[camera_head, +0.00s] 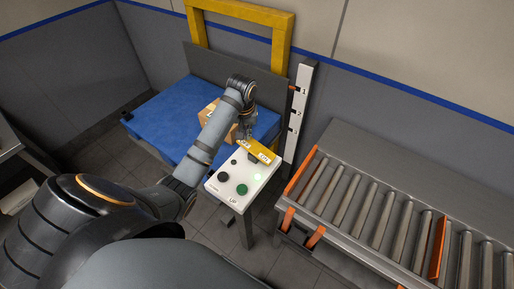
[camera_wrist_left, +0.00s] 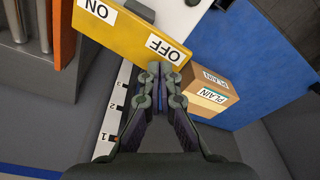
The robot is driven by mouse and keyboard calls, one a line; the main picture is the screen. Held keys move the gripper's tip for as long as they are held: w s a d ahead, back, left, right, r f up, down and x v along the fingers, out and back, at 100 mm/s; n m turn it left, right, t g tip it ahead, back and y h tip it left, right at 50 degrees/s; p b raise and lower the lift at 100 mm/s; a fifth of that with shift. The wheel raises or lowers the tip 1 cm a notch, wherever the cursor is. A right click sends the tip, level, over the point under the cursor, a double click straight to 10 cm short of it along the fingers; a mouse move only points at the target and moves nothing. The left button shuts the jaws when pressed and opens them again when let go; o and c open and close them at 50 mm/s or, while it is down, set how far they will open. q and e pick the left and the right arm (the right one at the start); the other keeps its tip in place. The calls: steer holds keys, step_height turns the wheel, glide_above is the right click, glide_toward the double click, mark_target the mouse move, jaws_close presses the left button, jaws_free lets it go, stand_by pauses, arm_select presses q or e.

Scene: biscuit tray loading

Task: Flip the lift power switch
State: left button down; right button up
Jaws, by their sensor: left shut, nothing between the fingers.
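The lift's control panel is a white pedestal box (camera_head: 214,187) with a yellow switch plate (camera_head: 264,153) along its far edge. In the left wrist view the yellow plate (camera_wrist_left: 120,33) carries ON and OFF labels. I cannot make out the switch lever; it may be hidden. My left gripper (camera_head: 248,139) is at the plate's far left end, shut and empty. In the wrist view its closed fingertips (camera_wrist_left: 165,69) overlap the plate's edge beside OFF; I cannot tell whether they touch. A pale green light (camera_head: 257,177) glows on the panel. My right gripper is out of view.
A green button (camera_head: 242,189) and a black knob (camera_head: 223,177) sit on the panel. Behind it, a carton (camera_head: 209,107) marked PLAIN in the wrist view (camera_wrist_left: 207,95) sits on the blue lift platform (camera_head: 160,115). A numbered post (camera_head: 297,120) and a roller conveyor (camera_head: 345,190) stand right.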

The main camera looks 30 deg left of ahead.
mark_target(247, 141)
arm_select(q)
steer(key=shift+f, duration=0.15)
steer(key=shift+f, duration=0.3)
stand_by(0.3)
steer(key=shift+f, duration=0.3)
steer(key=shift+f+b, duration=0.35)
steer(key=shift+f, duration=0.4)
steer(key=shift+r, duration=0.1)
step_height(247, 141, up, 2)
steer(key=shift+r+p, duration=0.2)
steer(key=shift+p, duration=0.6)
steer(key=shift+r, duration=2.3)
